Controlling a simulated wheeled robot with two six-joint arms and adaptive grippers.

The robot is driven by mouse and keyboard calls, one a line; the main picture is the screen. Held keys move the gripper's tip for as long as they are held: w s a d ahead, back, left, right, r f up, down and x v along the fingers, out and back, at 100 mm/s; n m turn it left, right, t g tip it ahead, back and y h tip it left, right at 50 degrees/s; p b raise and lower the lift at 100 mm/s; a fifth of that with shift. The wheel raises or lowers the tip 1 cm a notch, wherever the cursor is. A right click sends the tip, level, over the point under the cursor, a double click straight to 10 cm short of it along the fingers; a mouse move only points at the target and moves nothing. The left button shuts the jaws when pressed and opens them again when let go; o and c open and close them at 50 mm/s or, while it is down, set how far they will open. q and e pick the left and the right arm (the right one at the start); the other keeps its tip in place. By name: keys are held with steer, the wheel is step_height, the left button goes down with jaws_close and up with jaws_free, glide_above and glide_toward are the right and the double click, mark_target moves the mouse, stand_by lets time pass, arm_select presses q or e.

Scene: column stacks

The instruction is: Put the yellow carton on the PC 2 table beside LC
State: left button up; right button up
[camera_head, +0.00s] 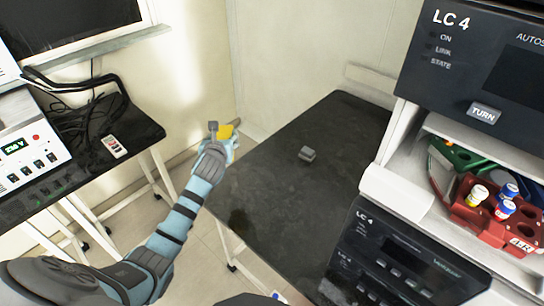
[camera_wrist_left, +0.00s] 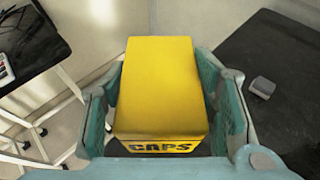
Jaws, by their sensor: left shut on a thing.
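The yellow carton (camera_wrist_left: 160,85), marked CAPS, is between the two fingers of my left gripper in the left wrist view. My left gripper (camera_head: 222,142) is shut on it, and a small yellow part of the carton (camera_head: 226,131) shows in the head view. The gripper is at the left edge of the black table (camera_head: 275,190), which stands left of the LC 4 unit (camera_head: 480,55). The carton is held near that edge, over or just beside the gap to the left table. No PC 2 label is readable. My right gripper is not in view.
A small dark grey block (camera_head: 307,154) lies on the black table, also in the left wrist view (camera_wrist_left: 263,87). Most of that tabletop is clear. A red rack (camera_head: 480,222) with capped vials stands in the LC 4 unit. Another black table (camera_head: 50,185) with instruments stands left.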

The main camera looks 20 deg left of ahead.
arm_select(q)
steer(key=f, duration=0.2)
steer(key=w+f+b, duration=0.1)
steer(key=shift+d+f, duration=0.15)
steer(key=shift+d, duration=0.15)
steer(key=f+b, duration=0.3)
steer(key=f, duration=0.2)
steer(key=f+b, duration=0.3)
steer(key=f, duration=0.3)
steer(key=f+b, duration=0.3)
steer(key=f, duration=0.3)
steer(key=shift+s+a, duration=0.15)
steer(key=shift+s, duration=0.15)
steer(key=o, duration=1.3)
steer(key=shift+c, duration=0.2)
